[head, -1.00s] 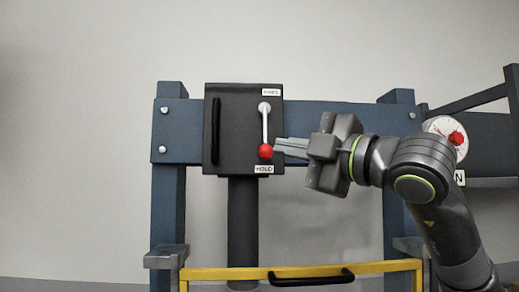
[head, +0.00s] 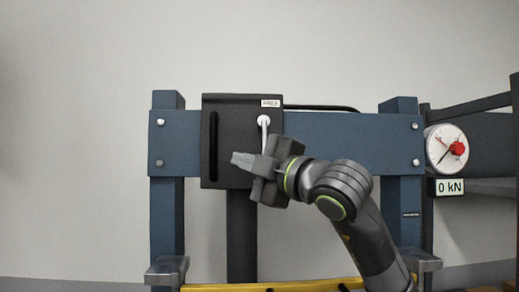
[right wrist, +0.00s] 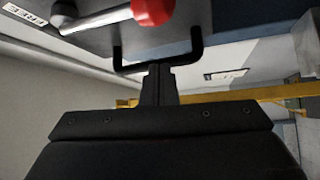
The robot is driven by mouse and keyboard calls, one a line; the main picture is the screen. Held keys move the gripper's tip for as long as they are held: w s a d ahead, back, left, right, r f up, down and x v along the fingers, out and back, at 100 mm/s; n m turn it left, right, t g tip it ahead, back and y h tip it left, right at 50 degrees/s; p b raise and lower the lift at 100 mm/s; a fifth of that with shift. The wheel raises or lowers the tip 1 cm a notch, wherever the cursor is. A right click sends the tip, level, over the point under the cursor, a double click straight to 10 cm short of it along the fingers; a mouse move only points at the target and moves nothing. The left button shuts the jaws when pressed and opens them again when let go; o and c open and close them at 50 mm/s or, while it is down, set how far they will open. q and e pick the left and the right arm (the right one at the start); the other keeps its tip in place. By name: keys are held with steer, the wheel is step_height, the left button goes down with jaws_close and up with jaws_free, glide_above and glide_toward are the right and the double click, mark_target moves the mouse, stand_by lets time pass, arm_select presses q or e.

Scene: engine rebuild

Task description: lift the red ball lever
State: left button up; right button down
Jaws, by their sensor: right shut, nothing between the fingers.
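The red ball lever has a pale rod (head: 264,130) that hangs down from its pivot on a dark box (head: 221,110). In the head view its red ball is hidden behind my right gripper (head: 238,159). In the right wrist view the red ball (right wrist: 153,10) is at the top edge, partly cut off, with the rod (right wrist: 97,20) running left from it. My right gripper is shut and empty, its fingers pointing left across the box's lower front. The fingers (right wrist: 157,85) also show in the right wrist view, below the ball; I cannot tell whether they touch it. My left gripper is out of view.
The box has a black vertical handle (head: 213,146) on its left and is mounted on a blue frame (head: 340,130). A yellow bar (head: 230,288) runs low in front. A dial gauge (head: 446,149) with a red centre and a 0 kN sign (head: 450,187) is at right.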

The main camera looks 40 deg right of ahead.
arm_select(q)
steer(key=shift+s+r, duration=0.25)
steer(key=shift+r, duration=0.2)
arm_select(e)
steer(key=shift+d+f, duration=0.25)
steer(key=shift+d, duration=0.7)
steer(key=shift+d+f, duration=0.25)
steer(key=shift+d, duration=0.65)
steer(key=shift+s, duration=0.1)
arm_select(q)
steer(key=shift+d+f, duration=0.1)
arm_select(e)
steer(key=shift+d+n, duration=0.15)
steer(key=shift+n, duration=0.15)
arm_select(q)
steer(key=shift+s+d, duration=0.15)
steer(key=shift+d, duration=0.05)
arm_select(e)
steer(key=shift+s+d+g, duration=0.25)
steer(key=shift+g, duration=0.15)
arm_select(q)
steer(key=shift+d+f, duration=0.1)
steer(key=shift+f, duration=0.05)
arm_select(e)
steer(key=shift+n, duration=0.3)
